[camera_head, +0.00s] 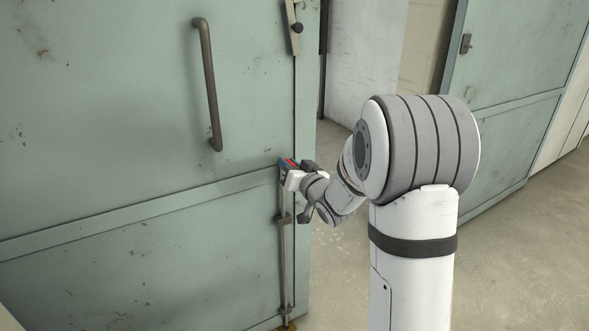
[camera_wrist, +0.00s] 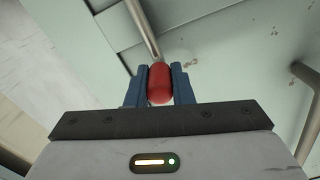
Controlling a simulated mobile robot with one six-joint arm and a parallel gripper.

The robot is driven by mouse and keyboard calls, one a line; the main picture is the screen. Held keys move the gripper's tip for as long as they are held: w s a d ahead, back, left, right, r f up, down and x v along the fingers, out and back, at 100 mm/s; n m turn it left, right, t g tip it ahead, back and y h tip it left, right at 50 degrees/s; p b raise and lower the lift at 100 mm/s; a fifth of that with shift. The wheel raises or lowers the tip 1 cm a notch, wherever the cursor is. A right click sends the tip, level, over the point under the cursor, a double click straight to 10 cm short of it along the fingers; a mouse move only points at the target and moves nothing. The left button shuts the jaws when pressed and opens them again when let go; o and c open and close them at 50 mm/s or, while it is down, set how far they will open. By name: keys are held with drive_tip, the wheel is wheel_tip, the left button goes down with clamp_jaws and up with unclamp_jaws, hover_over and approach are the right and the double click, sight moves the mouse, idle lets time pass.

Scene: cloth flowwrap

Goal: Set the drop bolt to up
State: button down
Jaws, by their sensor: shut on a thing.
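The drop bolt is a thin metal rod (camera_head: 284,255) standing upright along the right edge of the green door. A red handle (camera_wrist: 160,84) tops the rod. In the wrist view the red handle sits between the two blue fingers of my gripper (camera_wrist: 160,88), which is shut on it. In the head view my gripper (camera_head: 288,166) is at the bolt's top, by the door's horizontal rib, with only a little red showing. Whether the rod's lower tip is in the floor is unclear.
Another green door (camera_head: 520,90) stands at the right. An opening with bare floor (camera_head: 345,150) lies between them.

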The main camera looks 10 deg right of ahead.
drive_tip(key=shift+w+d+r, duration=0.1)
drive_tip(key=shift+d+r, duration=0.05)
drive_tip(key=shift+r, duration=0.2)
drive_tip(key=c, duration=1.5)
unclamp_jaws()
drive_tip(key=shift+o, duration=1.2)
drive_tip(key=shift+f, duration=0.1)
drive_tip(key=v, duration=0.8)
drive_tip(key=shift+p, duration=0.35)
drive_tip(key=shift+f, duration=0.1)
